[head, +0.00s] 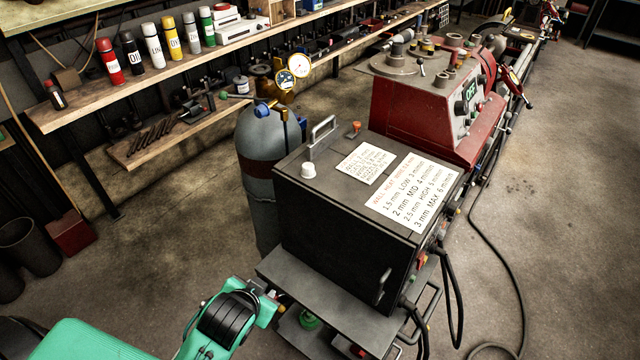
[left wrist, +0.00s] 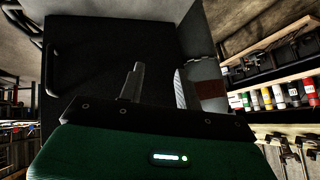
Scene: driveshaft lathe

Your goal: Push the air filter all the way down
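No part in view is clearly marked as the air filter. A small white cap (head: 307,170) stands upright on the top left of the black welder box (head: 340,235), and a small orange knob (head: 355,127) stands at its back edge. I cannot tell whether either is the air filter. My left gripper (head: 272,302) is low in front of the box, beside the cart, with its fingers mostly hidden in the head view. In the left wrist view its two fingers (left wrist: 157,86) are apart with nothing between them, facing the box's dark side (left wrist: 95,60). My right gripper is out of view.
A grey gas cylinder (head: 262,160) with gauges stands left of the box. The box sits on a cart (head: 330,300) with cables at its right. A red machine (head: 425,105) stands behind. A bench with spray cans (head: 152,45) runs along the left. The floor at right is mostly clear.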

